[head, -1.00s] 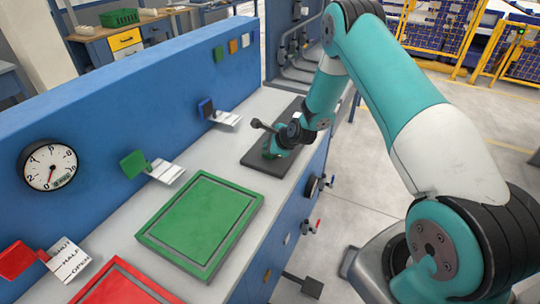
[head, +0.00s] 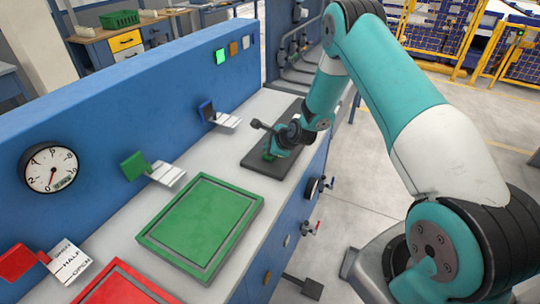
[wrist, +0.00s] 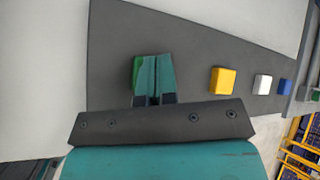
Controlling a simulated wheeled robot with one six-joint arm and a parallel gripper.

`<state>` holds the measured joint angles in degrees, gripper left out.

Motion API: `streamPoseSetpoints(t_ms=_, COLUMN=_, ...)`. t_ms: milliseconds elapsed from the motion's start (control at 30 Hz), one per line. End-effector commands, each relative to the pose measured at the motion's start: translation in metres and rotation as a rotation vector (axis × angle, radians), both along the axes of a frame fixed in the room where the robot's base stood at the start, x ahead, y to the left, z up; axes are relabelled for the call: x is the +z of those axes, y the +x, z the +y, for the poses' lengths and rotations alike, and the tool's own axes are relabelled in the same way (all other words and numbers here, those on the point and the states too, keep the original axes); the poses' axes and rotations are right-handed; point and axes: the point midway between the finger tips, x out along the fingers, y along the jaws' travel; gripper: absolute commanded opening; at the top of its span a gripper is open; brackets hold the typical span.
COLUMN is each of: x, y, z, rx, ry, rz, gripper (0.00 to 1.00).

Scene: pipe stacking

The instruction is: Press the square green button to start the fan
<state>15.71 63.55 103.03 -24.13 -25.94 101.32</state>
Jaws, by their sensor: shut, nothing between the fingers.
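The square green button (wrist: 137,66) shows in the wrist view as a narrow strip of brighter green at the left side of my fingers. The rest of it is hidden behind them. My gripper (wrist: 156,62) is shut and empty, with its teal fingertips over the button, seemingly pressing on it. In the head view my gripper (head: 272,146) is low over the dark plate (head: 252,162) on the bench. A green square light (head: 220,57) on the blue wall glows brightly. No fan can be made out.
Yellow (wrist: 222,80), white (wrist: 262,84) and blue (wrist: 285,87) buttons sit in a row right of my fingers. A green framed panel (head: 200,222), levers with label cards and a round gauge (head: 51,168) are nearer along the bench and wall.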

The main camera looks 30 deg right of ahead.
Motion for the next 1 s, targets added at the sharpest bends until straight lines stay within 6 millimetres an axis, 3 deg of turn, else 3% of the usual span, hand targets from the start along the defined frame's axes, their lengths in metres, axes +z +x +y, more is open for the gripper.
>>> streamPoseSetpoints(t_ms=433, x=0.008, y=0.000, z=0.000, rx=0.000, ry=0.000, rz=0.000, gripper=0.00)
streamPoseSetpoints(t_ms=1000, x=0.064, y=0.000, z=0.000, rx=0.000, ry=0.000, rz=0.000, gripper=0.00)
